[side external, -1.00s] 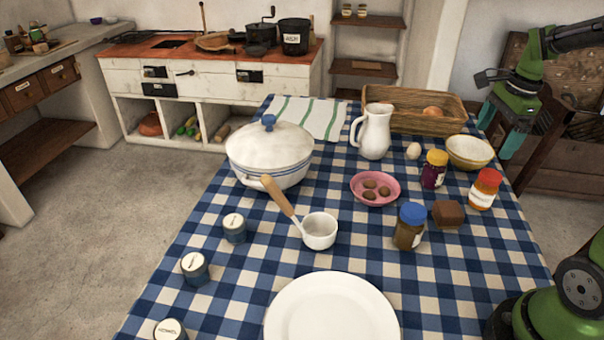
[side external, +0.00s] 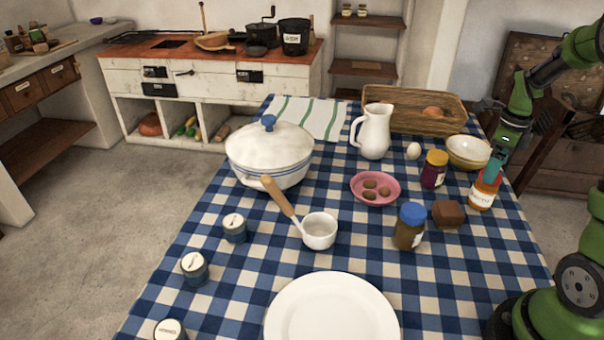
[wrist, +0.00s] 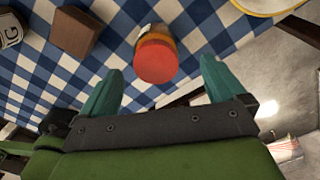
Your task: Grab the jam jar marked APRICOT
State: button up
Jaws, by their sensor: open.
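A jar with orange contents, a red lid and a white label (side external: 482,197) stands upright near the table's right edge; its lettering is too small to read surely. Its red lid (wrist: 156,60) shows in the wrist view. My gripper (side external: 491,174) is at the jar's top in the side view, its teal fingers covering most of the lid. In the wrist view the fingers are spread wide, one on each side of the lid, with nothing between them gripped. A purple jar with a yellow lid (side external: 434,170) and a brown jar with a blue lid (side external: 410,228) stand to the left.
A brown block (side external: 448,214) lies close left of the red-lidded jar. A cream bowl (side external: 468,152) stands behind it, with an egg (side external: 414,151) nearby. A pink bowl (side external: 375,190), white jug (side external: 375,133) and basket (side external: 412,108) are farther off. The front right cloth is clear.

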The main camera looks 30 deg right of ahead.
aim_at(485, 190)
jog(key=f, duration=0.6)
jog(key=shift+a+f, duration=0.2)
jog(key=shift+a, duration=0.05)
jog(key=c, duration=1.5)
